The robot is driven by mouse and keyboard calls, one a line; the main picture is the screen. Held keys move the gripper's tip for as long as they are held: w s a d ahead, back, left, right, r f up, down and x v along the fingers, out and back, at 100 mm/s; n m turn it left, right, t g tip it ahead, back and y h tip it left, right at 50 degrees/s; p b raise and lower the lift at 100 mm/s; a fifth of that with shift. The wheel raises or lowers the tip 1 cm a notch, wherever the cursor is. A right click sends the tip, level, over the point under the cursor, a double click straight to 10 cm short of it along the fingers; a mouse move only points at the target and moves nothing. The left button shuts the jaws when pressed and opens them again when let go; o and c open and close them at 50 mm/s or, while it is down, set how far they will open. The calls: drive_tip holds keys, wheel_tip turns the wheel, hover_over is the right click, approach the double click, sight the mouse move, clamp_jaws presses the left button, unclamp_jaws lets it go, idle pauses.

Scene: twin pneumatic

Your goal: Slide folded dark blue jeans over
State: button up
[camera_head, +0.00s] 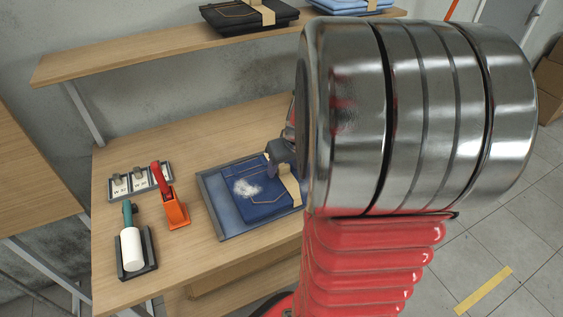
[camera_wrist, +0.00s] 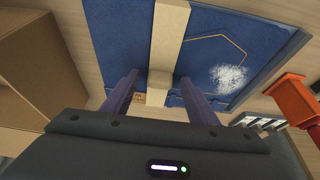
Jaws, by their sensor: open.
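The folded dark blue jeans (camera_head: 258,205) lie in a grey-blue tray (camera_head: 229,228) on the wooden workbench, with a tan paper band (camera_head: 290,184) around their right part. A white fuzzy patch (camera_head: 247,187) sits on the jeans; it also shows in the wrist view (camera_wrist: 228,79). In the wrist view the jeans (camera_wrist: 120,35) fill the upper middle, with the band (camera_wrist: 166,45) running between my fingers. My gripper (camera_wrist: 160,95) is open, its two fingers apart at the jeans' near edge, one on each side of the band. Whether the fingers touch the jeans I cannot tell. My arm hides the tray's right side in the head view.
A lint roller (camera_head: 131,247) in a holder, an orange tool stand (camera_head: 174,210) and a small labelled rack (camera_head: 137,182) stand left of the tray. A shelf (camera_head: 160,56) above holds folded dark (camera_head: 247,17) and light blue garments (camera_head: 348,5). Cardboard boxes (camera_wrist: 32,65) show in the wrist view.

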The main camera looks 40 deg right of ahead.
clamp_jaws()
idle(0.7)
